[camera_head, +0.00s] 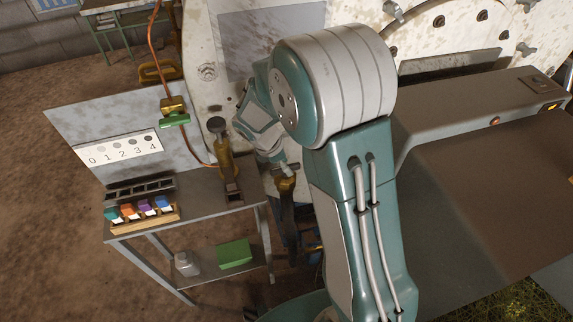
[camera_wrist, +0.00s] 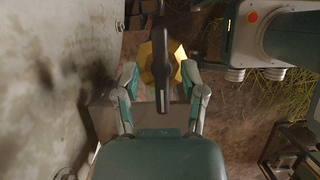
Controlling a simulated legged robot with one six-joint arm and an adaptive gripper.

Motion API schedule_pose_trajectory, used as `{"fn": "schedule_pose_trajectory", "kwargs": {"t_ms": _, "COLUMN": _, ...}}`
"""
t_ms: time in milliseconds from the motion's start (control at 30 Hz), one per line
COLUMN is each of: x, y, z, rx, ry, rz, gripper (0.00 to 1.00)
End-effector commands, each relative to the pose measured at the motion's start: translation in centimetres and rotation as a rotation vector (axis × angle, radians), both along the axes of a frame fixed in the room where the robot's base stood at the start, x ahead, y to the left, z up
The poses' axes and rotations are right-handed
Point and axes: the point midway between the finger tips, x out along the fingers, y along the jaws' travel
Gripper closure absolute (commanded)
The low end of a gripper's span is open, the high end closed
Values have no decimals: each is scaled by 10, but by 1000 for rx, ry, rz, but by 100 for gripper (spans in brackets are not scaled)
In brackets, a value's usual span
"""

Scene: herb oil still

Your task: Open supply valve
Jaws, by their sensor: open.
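A brass valve (camera_head: 287,184) with a dark lever sits on a dark upright pipe (camera_head: 287,225), just right of the small metal table. My gripper (camera_head: 281,166) is right above this valve, partly hidden by my own arm. In the wrist view the dark lever (camera_wrist: 163,75) stands between the two fingers of my gripper (camera_wrist: 160,74), with the brass valve body (camera_wrist: 174,62) behind it. The fingers are open, with a gap on each side of the lever. A second valve with a green handle (camera_head: 175,121) hangs on a copper line farther left. No label tells which is the supply valve.
A panel numbered 0 to 4 (camera_head: 120,147) stands behind. A large pale still wall (camera_head: 225,25) is close behind my gripper. Bare floor lies left.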

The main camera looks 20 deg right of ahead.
Motion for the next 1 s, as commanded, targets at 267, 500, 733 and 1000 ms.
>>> {"fn": "schedule_pose_trajectory", "kwargs": {"t_ms": 267, "x": 0, "y": -4, "z": -8, "rx": 1, "ry": 0, "rz": -1, "gripper": 46}}
{"fn": "schedule_pose_trajectory", "kwargs": {"t_ms": 500, "x": 0, "y": -3, "z": -8, "rx": 1, "ry": -1, "rz": -1, "gripper": 100}}
{"fn": "schedule_pose_trajectory", "kwargs": {"t_ms": 733, "x": 0, "y": -3, "z": -8, "rx": 1, "ry": -1, "rz": -1, "gripper": 100}}
{"fn": "schedule_pose_trajectory", "kwargs": {"t_ms": 1000, "x": 1, "y": -3, "z": -8, "rx": 2, "ry": -3, "rz": -50, "gripper": 100}}
